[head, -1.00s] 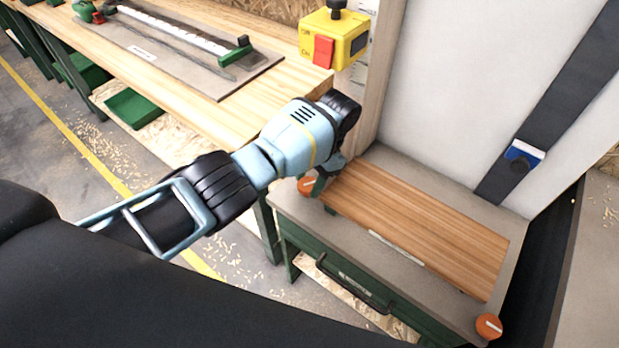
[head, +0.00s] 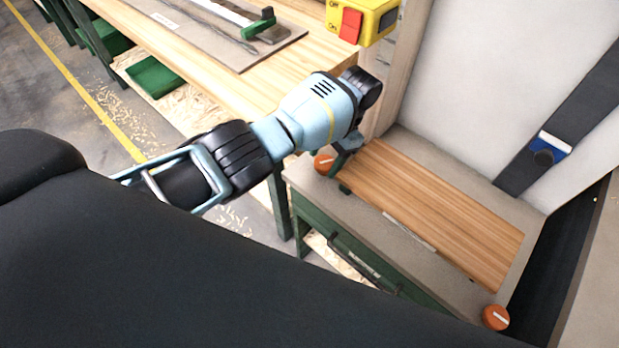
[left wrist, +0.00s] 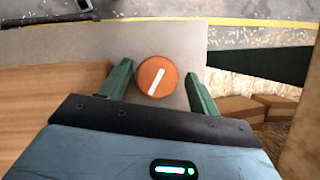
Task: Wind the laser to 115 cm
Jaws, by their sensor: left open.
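An orange round knob (head: 323,163) with a white pointer line sits at the left corner of the grey cabinet top. My left gripper (head: 342,170) is at this knob, pointing down. In the left wrist view the knob (left wrist: 157,76) shows between the two green fingers of the open left gripper (left wrist: 159,88), with gaps on both sides. Its pointer line is tilted there. A second orange knob (head: 495,317) sits at the front right corner. I see no laser or centimetre reading that I can make out. My right gripper is not in view.
A wooden board (head: 430,210) lies on the cabinet top between the knobs. A yellow switch box (head: 385,22) with a red button is above. A wooden workbench (head: 235,80) stands at left. A dark strip with a blue-white piece (head: 551,146) crosses the white panel.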

